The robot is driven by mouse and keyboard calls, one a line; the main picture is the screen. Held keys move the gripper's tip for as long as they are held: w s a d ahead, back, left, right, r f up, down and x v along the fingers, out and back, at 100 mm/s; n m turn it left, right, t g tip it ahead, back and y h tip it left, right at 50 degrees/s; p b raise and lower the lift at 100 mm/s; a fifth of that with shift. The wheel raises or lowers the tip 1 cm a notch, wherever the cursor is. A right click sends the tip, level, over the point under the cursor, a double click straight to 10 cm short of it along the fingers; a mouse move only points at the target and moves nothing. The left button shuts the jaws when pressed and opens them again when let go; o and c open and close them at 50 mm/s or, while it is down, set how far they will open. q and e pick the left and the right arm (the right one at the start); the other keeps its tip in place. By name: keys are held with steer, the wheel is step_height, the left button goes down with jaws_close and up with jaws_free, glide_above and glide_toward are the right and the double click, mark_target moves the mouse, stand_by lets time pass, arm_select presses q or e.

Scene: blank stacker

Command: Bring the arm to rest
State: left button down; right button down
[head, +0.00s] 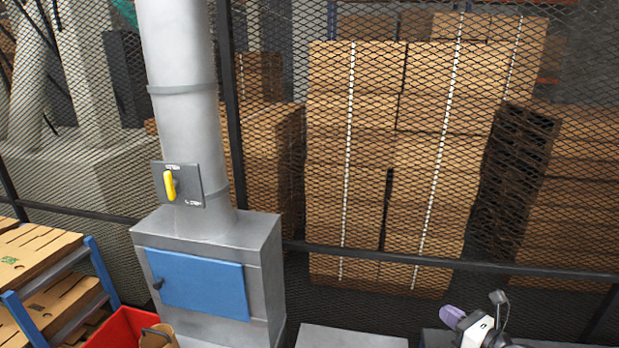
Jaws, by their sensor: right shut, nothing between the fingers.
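My right gripper (456,316) shows at the bottom right, small and partly cut off by the lower edge. It has a pale purple tip, a white body and dark parts. Its fingers are shut with nothing held. It is in front of the mesh fence, and I cannot tell whether it touches the grey surface near it. Most of my right arm is out of view. My left gripper is not in view.
A grey metal cabinet (262,262) with a blue door (200,285) and a thick pipe (180,60) stands left of centre. A yellow-handled switch (170,185) is on the pipe. A red bin (118,328) and a blue rack (100,268) with boards are at left. Mesh fencing closes the back.

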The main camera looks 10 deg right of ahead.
step_height(320, 180, up, 12)
steer(key=s+a+m+t+h, duration=0.25)
steer(key=m+h, duration=1.05)
steer(key=m, duration=1.2)
steer(key=s+a+f+m+g+y+p, duration=0.3)
steer(key=s+a+f+m+g, duration=0.1)
steer(key=s+a+f, duration=0.3)
steer(key=s+a+f+m+g+y+p, duration=0.3)
steer(key=s+a+f+m+g, duration=0.15)
steer(key=s+a, duration=0.4)
steer(key=s+a+f+m+g+y+p, duration=0.1)
steer(key=s+f+g+p, duration=0.1)
steer(key=s, duration=0.8)
steer(key=s+a+f+m+g+p, duration=0.2)
steer(key=s+f+g, duration=0.2)
steer(key=s+f, duration=0.3)
steer(key=s, duration=0.3)
steer(key=shift+s+y, duration=0.3)
steer(key=shift+y, duration=0.1)
steer(key=c, duration=1.8)
jaws_free()
